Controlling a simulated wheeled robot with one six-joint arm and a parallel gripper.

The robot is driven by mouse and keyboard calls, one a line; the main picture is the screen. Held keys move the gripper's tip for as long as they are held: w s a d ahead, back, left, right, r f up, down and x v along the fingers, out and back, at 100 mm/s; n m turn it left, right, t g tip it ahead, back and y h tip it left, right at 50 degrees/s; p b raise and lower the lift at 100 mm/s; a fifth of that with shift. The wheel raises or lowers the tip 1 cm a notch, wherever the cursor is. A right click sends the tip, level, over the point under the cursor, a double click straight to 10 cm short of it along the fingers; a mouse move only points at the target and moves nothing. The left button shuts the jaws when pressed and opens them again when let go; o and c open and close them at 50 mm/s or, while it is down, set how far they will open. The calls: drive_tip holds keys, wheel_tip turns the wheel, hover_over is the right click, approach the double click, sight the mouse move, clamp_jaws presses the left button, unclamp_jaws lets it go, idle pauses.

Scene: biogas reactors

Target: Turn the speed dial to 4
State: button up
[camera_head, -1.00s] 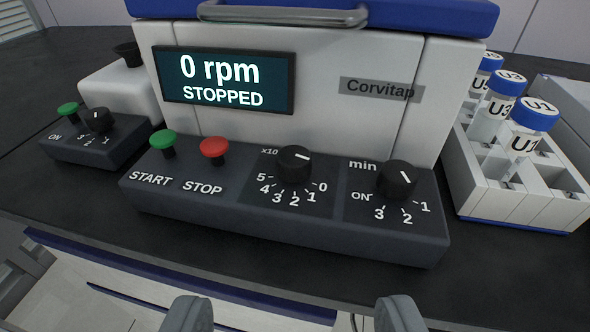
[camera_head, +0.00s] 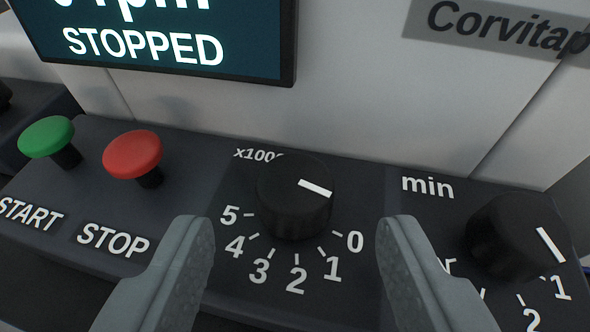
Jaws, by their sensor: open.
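The speed dial (camera_head: 290,200) is a black round knob with a white pointer line, under the mark "x1000". Numbers 0 to 5 run around its lower side, with 0 at the right and 4 at the lower left. The pointer line lies on the knob's right part and points right, slightly down, toward the 0 side. My gripper (camera_head: 298,245) is open, with one grey finger left of the dial and one right of it. The fingers appear nearer the camera than the dial; I see no contact. The display (camera_head: 170,35) reads "STOPPED", its upper line partly cut off.
A green START button (camera_head: 46,137) and a red STOP button (camera_head: 132,155) stand left of the dial. A second black knob (camera_head: 515,237), marked "min", stands to the right, near the right finger. The white housing (camera_head: 350,80) rises behind the panel.

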sight(261, 210)
drive_tip(key=shift+x, duration=1.15)
drive_tip(key=c, duration=1)
drive_tip(key=shift+a+m+g+h, duration=0.15)
drive_tip(key=shift+m+h, duration=0.5)
drive_tip(key=shift+h, duration=0.1)
drive_tip(key=shift+a+m+g+h, duration=0.15)
drive_tip(key=shift+a+m+h, duration=0.05)
drive_tip(key=shift+m+h, duration=0.5)
drive_tip(key=shift+w+a+m+g+h, duration=0.15)
drive_tip(key=shift+m+g+h, duration=0.2)
drive_tip(key=shift+m+h, duration=0.4)
drive_tip(key=shift+w+a+m+g+h, duration=0.1)
drive_tip(key=shift+a+m+g+h, duration=0.2)
drive_tip(key=shift+m+h, duration=0.4)
drive_tip(key=shift+w+a+m+g+h, duration=0.1)
drive_tip(key=shift+w+m+g+h, duration=0.1)
drive_tip(key=shift+m+g+h, duration=1.45)
drive_tip(key=shift+m+h, duration=0.25)
drive_tip(key=shift+m, duration=0.1)
